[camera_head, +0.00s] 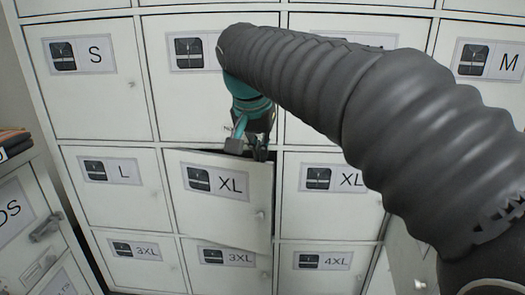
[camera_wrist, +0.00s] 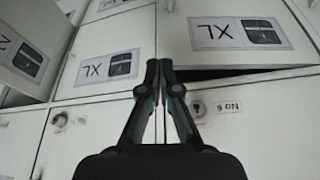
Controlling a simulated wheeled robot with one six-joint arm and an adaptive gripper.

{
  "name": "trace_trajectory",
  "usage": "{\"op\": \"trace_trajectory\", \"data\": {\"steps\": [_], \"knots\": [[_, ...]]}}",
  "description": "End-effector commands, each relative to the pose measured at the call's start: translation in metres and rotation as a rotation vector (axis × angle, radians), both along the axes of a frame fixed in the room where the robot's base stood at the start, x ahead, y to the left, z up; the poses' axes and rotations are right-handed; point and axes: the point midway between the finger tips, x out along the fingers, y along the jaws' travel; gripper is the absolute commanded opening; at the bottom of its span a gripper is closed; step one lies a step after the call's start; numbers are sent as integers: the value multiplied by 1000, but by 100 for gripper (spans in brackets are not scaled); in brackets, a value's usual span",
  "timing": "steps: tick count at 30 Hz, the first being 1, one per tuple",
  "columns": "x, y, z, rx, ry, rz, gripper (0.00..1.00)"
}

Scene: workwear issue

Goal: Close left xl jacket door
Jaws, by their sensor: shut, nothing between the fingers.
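The left XL jacket door (camera_head: 225,213) is white with a jacket picture and "XL" on its label. It stands ajar, with its right side swung out and a dark gap along its top edge. In the wrist view the same door (camera_wrist: 280,62) appears upside down at upper right, with the dark gap beside it. My gripper (camera_head: 248,148) is shut and empty at the door's top edge, toward its right side. Its fingertips (camera_wrist: 163,66) are together in the wrist view; I cannot tell whether they touch the door.
The right XL door (camera_head: 312,208) looks flush, partly behind my arm. Another door (camera_head: 405,262) stands open at lower right, partly hidden by my arm. The L door (camera_head: 118,205) and the lower 3XL doors look closed. A separate cabinet (camera_head: 22,215) stands at far left.

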Motion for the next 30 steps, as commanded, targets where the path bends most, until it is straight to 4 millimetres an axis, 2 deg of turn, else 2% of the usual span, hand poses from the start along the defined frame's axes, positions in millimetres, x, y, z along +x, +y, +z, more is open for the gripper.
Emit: {"op": "trace_trajectory", "data": {"steps": [1,11,19,30], "knots": [[3,-1,-12,-2,4,-1,0],[25,-8,-68,-1,2,-1,0],[57,-16,-67,-1,0,-1,0],[64,-18,-67,0,1,1,0]]}}
